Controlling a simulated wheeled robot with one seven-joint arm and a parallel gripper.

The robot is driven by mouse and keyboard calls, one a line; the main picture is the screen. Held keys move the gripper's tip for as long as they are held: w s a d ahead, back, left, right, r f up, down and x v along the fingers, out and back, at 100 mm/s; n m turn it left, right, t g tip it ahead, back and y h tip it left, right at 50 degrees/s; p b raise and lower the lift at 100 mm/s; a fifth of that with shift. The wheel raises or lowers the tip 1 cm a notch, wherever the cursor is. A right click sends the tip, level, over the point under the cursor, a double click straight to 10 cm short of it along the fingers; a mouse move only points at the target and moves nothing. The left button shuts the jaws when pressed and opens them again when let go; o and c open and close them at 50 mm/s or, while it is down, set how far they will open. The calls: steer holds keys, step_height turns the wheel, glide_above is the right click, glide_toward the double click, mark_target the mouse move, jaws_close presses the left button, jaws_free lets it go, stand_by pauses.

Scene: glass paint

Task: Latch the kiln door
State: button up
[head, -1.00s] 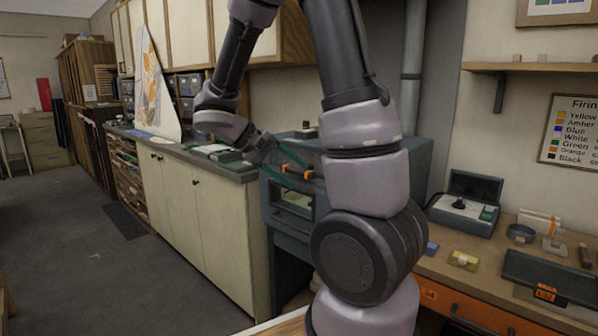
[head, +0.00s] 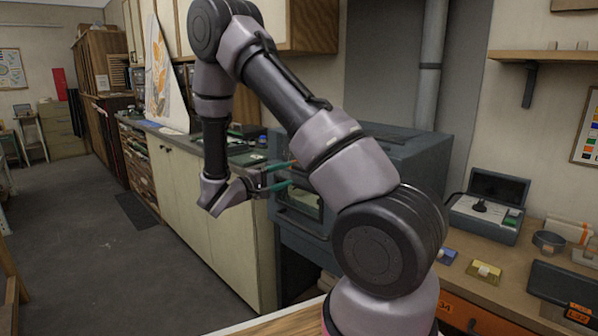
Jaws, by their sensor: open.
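The kiln (head: 408,152) is a blue-grey box at the end of the bench, partly hidden behind my arm. Its door (head: 300,224), with a small window, faces left and looks closed or nearly so; I cannot tell whether it is flush. My gripper (head: 290,174) is open in front of the upper part of the door, its two teal fingers apart and pointing right. A small orange part (head: 293,163) shows by the upper fingertip; I cannot tell whether it is the latch or whether a finger touches it. The rest of the latch area is hidden by my arm.
A cream cabinet (head: 200,215) with a dark counter runs left of the kiln. A bench with an open instrument case (head: 487,212), a yellow block (head: 484,271) and a dark tray stands at right.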

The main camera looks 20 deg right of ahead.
mark_target(299, 170)
steer(key=x, duration=0.6)
jaws_close()
steer(key=shift+s, duration=0.1)
stand_by(1.2)
